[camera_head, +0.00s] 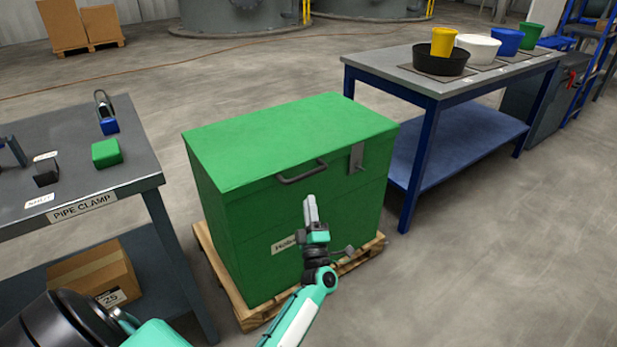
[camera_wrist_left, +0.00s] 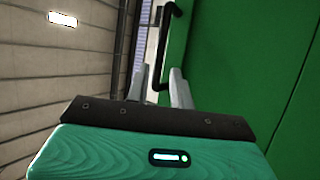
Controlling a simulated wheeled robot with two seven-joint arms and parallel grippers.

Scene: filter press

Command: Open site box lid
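The green site box (camera_head: 240,240) stands on a wooden pallet with its flat lid (camera_head: 290,135) closed. A dark bar handle (camera_head: 302,174) is on the front near the lid edge, with a grey metal hasp (camera_head: 357,158) to its right. My left gripper (camera_head: 311,205) is in front of the box, a little below the handle. In the left wrist view, its two fingers (camera_wrist_left: 159,85) are apart, pointing toward the handle (camera_wrist_left: 164,40). The handle's near end shows between the fingertips; I cannot tell whether they touch it. My right gripper is out of view.
A grey table (camera_head: 130,150) with a padlock and small blocks stands left. A blue-framed table (camera_head: 400,75) with several tubs stands right, close behind the box. The pallet (camera_head: 255,315) juts out below the box. The floor at right is clear.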

